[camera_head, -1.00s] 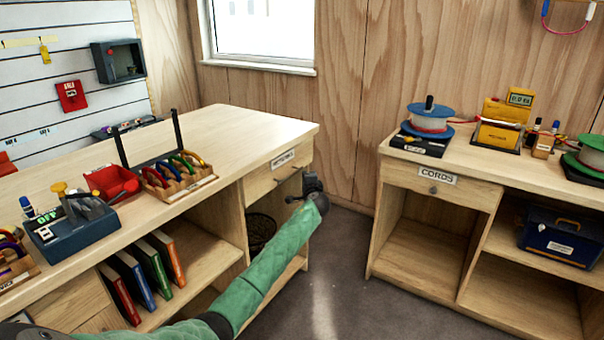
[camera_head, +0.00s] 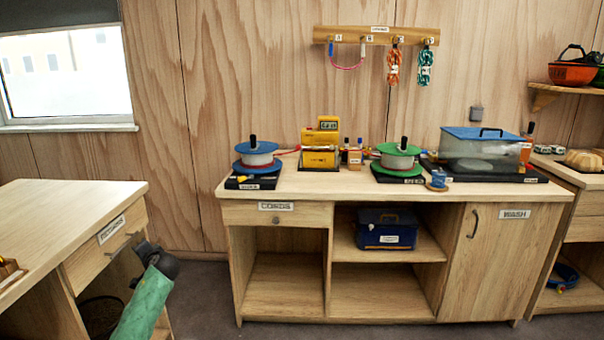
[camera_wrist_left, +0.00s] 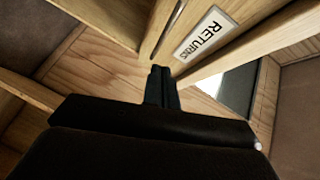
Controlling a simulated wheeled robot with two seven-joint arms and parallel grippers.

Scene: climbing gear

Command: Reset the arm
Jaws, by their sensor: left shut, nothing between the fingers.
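My left arm in its green sleeve (camera_head: 142,306) comes in at the lower left of the head view. My left gripper (camera_head: 143,250) is dark and sits just in front of the drawer front under the left bench (camera_head: 85,200), close to its handle. In the left wrist view its two fingers (camera_wrist_left: 162,76) are together with nothing between them. The white RETURNS label (camera_wrist_left: 205,34) is just beyond the fingertips; in the head view this label (camera_head: 111,229) is on the drawer front. Whether the fingertips touch the handle, I cannot tell. My right gripper is not in view.
The cords bench (camera_head: 390,188) stands ahead, holding cord reels (camera_head: 257,152), a yellow device (camera_head: 321,150) and a lidded clear tub (camera_head: 485,155). A blue case (camera_head: 386,228) is on its shelf. Floor (camera_head: 205,275) shows between the two benches.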

